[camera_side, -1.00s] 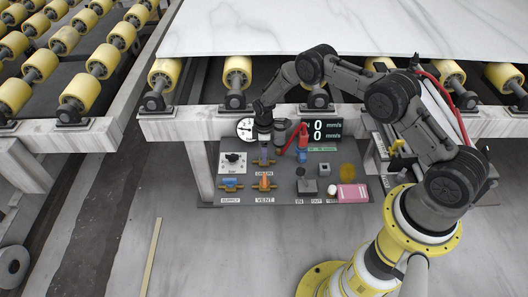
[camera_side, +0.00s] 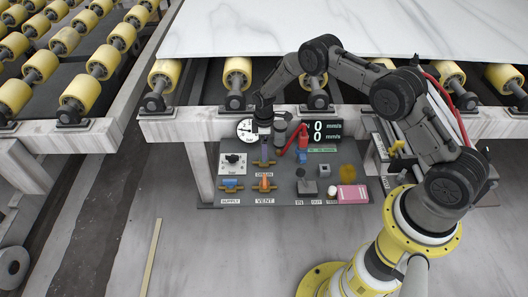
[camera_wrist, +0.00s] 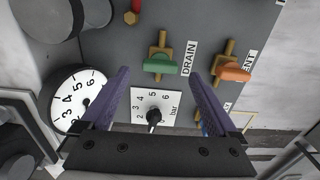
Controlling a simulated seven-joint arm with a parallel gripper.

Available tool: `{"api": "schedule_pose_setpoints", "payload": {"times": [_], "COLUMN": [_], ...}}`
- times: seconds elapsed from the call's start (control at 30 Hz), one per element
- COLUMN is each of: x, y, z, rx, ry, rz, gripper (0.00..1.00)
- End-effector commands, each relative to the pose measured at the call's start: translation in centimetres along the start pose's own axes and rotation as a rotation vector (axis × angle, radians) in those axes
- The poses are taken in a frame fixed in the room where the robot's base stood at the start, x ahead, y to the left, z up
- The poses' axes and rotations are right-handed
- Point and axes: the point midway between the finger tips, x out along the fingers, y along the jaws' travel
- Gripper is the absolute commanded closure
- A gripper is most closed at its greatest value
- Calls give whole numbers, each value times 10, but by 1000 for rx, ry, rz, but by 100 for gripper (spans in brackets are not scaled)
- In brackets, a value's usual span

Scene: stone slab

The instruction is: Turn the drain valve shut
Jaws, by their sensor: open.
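The drain valve has a green handle (camera_wrist: 159,63) on a brass body, beside the DRAIN label (camera_wrist: 189,58) in the wrist view. The handle looks crosswise to its brass pipe. My gripper (camera_wrist: 158,75) is open, with its two purple fingers apart on either side of the handle in the picture. Nothing is between them in their grip, and I cannot tell how far above the handle they are. In the side view my gripper (camera_side: 265,160) points down over the drain position and hides most of that valve.
The orange vent valve (camera_wrist: 233,72) is close on the right in the wrist view. A blue supply valve (camera_side: 230,184), a selector dial (camera_side: 232,160), a round gauge (camera_side: 247,130) and a red-handled part (camera_side: 303,137) surround the spot. A pink box (camera_side: 348,194) lies farther right.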

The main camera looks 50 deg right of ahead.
Motion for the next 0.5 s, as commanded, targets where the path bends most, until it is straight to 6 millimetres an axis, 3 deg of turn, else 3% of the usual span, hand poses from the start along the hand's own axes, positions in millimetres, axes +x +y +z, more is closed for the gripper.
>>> {"api": "schedule_pose_setpoints", "payload": {"times": [0.2, 0.5], "x": [-52, -97], "y": [1, 0], "z": [-1, 0], "rx": [0, -1], "ry": [3, 1], "rz": [4, 1], "gripper": [5, 5]}}
